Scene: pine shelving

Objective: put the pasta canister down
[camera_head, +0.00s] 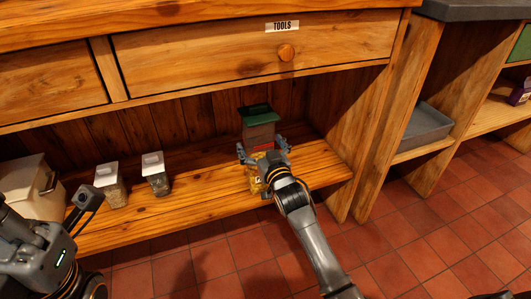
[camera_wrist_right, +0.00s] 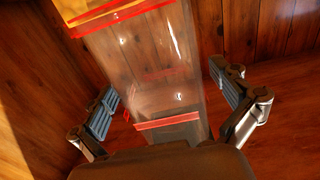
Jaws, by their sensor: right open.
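The pasta canister (camera_head: 258,133), tall with a green lid and a see-through body, stands on the lower pine shelf toward its right part. In the right wrist view its clear body with red bands (camera_wrist_right: 150,70) rises between my fingers, with a gap at the sides. My right gripper (camera_head: 262,150) is open around the canister's near side; its fingers also show in the wrist view (camera_wrist_right: 168,103). My wrist hides the canister's lower part in the head view. My left gripper (camera_head: 85,198) is at the lower left, away from the canister; its jaw state is unclear.
Two small lidded jars (camera_head: 155,175) (camera_head: 110,186) and a cream box (camera_head: 32,187) stand on the shelf's left. A yellow item (camera_head: 255,183) is partly hidden by my right wrist. A drawer front (camera_head: 230,70) overhangs the shelf. A grey tray (camera_head: 420,128) sits in the right bay.

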